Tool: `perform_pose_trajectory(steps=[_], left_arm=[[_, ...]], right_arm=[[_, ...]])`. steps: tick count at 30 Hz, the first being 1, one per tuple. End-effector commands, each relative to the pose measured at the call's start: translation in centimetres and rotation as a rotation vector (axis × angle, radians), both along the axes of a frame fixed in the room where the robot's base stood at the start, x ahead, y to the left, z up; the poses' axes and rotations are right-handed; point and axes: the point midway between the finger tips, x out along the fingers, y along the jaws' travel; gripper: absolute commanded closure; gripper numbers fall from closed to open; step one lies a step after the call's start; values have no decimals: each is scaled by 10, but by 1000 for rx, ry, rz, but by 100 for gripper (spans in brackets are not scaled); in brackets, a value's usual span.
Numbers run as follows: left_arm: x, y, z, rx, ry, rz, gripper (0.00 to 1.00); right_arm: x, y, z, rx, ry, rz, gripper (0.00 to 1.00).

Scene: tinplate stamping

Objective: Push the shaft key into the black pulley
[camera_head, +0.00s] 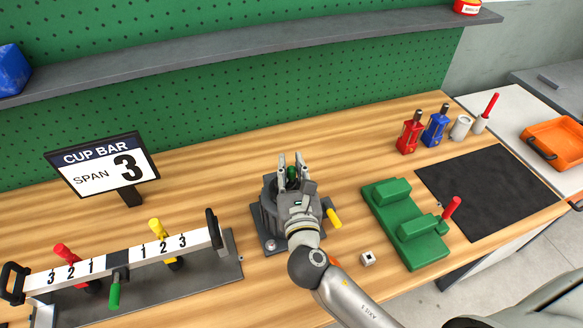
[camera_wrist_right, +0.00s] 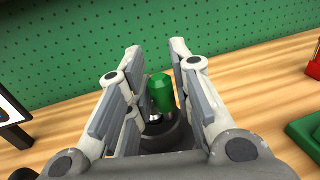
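My right gripper (camera_head: 291,160) is over a dark grey round fixture (camera_head: 271,218) on the bench. In the right wrist view my right gripper (camera_wrist_right: 160,65) has its two fingers spread on either side of a green handle (camera_wrist_right: 161,92), with gaps between handle and fingers. The handle stands on a dark round body (camera_wrist_right: 178,136), partly hidden by the gripper. I cannot tell for sure which part is the black pulley, and I cannot make out the shaft key. My left gripper is not in view.
A yellow handle (camera_head: 333,218) sticks out beside the fixture. A small pale block (camera_head: 367,258) and a green stand (camera_head: 405,225) with a red handle (camera_head: 452,207) are to the right. A numbered bar (camera_head: 130,262) stands left. A black mat (camera_head: 492,185) is clear.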

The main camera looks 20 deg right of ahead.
Motion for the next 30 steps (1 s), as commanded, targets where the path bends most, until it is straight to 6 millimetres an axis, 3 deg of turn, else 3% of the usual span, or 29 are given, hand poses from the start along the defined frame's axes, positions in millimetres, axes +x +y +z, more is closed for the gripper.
perform_pose_trajectory(steps=[3,16,30], left_arm=[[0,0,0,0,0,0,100],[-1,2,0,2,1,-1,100],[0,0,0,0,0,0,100]], right_arm=[[0,0,0,0,0,0,60],[-8,2,-1,-1,1,1,60],[-89,16,-1,1,4,1,60]])
